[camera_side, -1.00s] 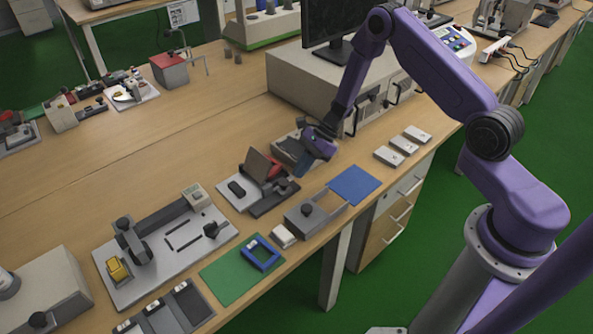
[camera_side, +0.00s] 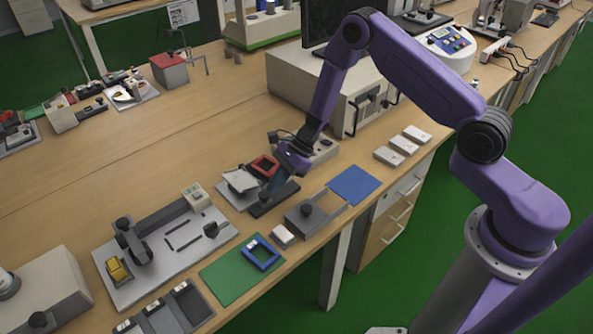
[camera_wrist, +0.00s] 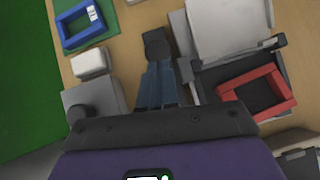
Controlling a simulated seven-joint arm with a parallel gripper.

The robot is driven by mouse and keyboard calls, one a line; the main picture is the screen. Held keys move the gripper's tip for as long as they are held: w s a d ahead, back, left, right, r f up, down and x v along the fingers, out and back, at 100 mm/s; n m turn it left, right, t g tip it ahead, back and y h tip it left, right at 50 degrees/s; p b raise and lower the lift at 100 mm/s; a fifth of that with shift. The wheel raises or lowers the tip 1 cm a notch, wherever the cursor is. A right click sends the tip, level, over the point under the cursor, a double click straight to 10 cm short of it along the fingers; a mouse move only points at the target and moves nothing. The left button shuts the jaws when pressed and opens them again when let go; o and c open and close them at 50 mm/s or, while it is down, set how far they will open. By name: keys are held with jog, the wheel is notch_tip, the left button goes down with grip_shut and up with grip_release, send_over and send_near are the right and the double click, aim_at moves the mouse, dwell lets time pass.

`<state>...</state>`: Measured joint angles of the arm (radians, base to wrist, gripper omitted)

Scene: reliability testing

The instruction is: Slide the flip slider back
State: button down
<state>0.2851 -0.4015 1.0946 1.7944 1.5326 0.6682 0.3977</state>
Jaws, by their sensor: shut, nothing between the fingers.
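The flip slider device (camera_side: 274,204) sits on the bench in the middle of the side view, with a dark base strip and a pale plate. Its light grey flap (camera_side: 240,181) lies nearly flat to the left, and fills the top right of the wrist view (camera_wrist: 228,25). A red square frame (camera_side: 263,165) sits behind it and shows at right in the wrist view (camera_wrist: 257,93). My gripper (camera_side: 268,194) is shut and empty, low over the dark strip. In the wrist view its fingertips (camera_wrist: 158,68) are close to a dark block (camera_wrist: 156,44); contact cannot be told.
A grey box with a black knob (camera_side: 307,209) stands right of my gripper, near a blue mat (camera_side: 354,185). A small white block (camera_side: 283,236) and a blue frame (camera_side: 262,253) on a green mat (camera_side: 226,277) lie nearer the bench edge. A large instrument stands behind.

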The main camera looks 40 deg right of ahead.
jog(key=shift+s+a, duration=0.1)
jog(key=shift+a, duration=0.85)
jog(key=d, duration=0.1)
jog(key=d+r, duration=0.1)
jog(key=d, duration=0.3)
jog(key=shift+s+r, duration=0.2)
jog(key=shift+r, duration=0.05)
jog(key=v, duration=0.9)
jog(key=s+a+r+n+g+h, duration=0.2)
jog(key=s+a+r+n, duration=0.25)
jog(key=s+n, duration=0.25)
jog(key=s+a+r+n+g+h, duration=0.1)
jog(key=s+a+r+n+g, duration=0.1)
jog(key=s+a+r+n, duration=0.4)
jog(key=s+d+r+n+t+h, duration=0.1)
jog(key=s+d+r+n, duration=0.1)
jog(key=s+n, duration=0.4)
jog(key=s+d+r+n+t+h, duration=0.1)
jog(key=s+d+r+n+h, duration=0.1)
jog(key=s+d+n, duration=0.2)
jog(key=s+d+r+n+t+h, duration=0.1)
jog(key=s+d+r+n, duration=0.1)
jog(key=s+n, duration=0.7)
jog(key=shift+s+d+h, duration=0.3)
jog(key=shift+s+d, duration=0.25)
jog(key=shift+d, duration=0.1)
